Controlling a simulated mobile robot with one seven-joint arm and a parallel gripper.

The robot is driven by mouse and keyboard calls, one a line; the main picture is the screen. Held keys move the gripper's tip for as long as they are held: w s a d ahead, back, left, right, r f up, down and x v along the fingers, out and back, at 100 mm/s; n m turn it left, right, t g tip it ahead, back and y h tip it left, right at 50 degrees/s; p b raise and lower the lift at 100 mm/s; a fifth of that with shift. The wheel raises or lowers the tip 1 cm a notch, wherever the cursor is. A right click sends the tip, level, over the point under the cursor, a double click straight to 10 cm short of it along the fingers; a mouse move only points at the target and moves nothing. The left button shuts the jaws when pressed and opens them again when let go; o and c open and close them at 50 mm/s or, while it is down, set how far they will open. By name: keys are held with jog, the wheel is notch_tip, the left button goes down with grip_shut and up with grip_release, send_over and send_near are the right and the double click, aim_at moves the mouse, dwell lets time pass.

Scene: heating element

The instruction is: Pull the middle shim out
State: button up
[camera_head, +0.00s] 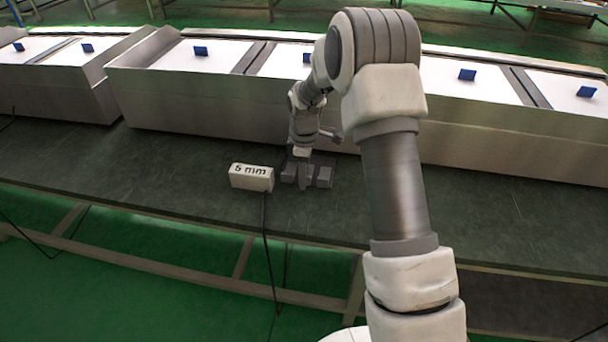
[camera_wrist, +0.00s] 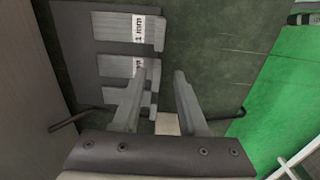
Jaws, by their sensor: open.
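In the wrist view, several grey slotted shims lie in a row on a dark plate (camera_wrist: 75,45). The top shim (camera_wrist: 112,26) has a white label reading "1 mm". The middle shim (camera_wrist: 115,65) has a label partly hidden by my gripper's left finger. A lower shim (camera_wrist: 110,95) is mostly behind that finger. My gripper (camera_wrist: 160,72) is open, with dark table surface between its fingertips. Its left finger overlaps the shims' right ends; contact cannot be told. In the head view, my gripper (camera_head: 303,166) is low over small grey pieces (camera_head: 323,177), partly hiding them.
A white block marked "5 mm" (camera_head: 251,177) stands left of my gripper on the dark green table (camera_head: 180,165). Long metal housings (camera_head: 205,98) with white tops and blue tabs run behind. A dark cable (camera_head: 265,225) hangs over the front edge. The table is clear farther left.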

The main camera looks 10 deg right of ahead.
notch_tip(320, 180, up, 17)
jog(key=p, duration=0.5)
jog(key=shift+r, duration=0.15)
jog(key=s+r+m+t, duration=0.3)
jog(key=s+r+m, duration=0.3)
jog(key=s+r, duration=0.75)
jog(key=s+r+m+t, duration=0.25)
jog(key=s+m, duration=0.45)
jog(key=s, duration=1.1)
notch_tip(320, 180, up, 16)
jog(key=p, duration=1.8)
jog(key=shift+w+d+r+m, duration=0.2)
jog(key=shift+d+r+m, duration=0.1)
jog(key=shift+d, duration=0.15)
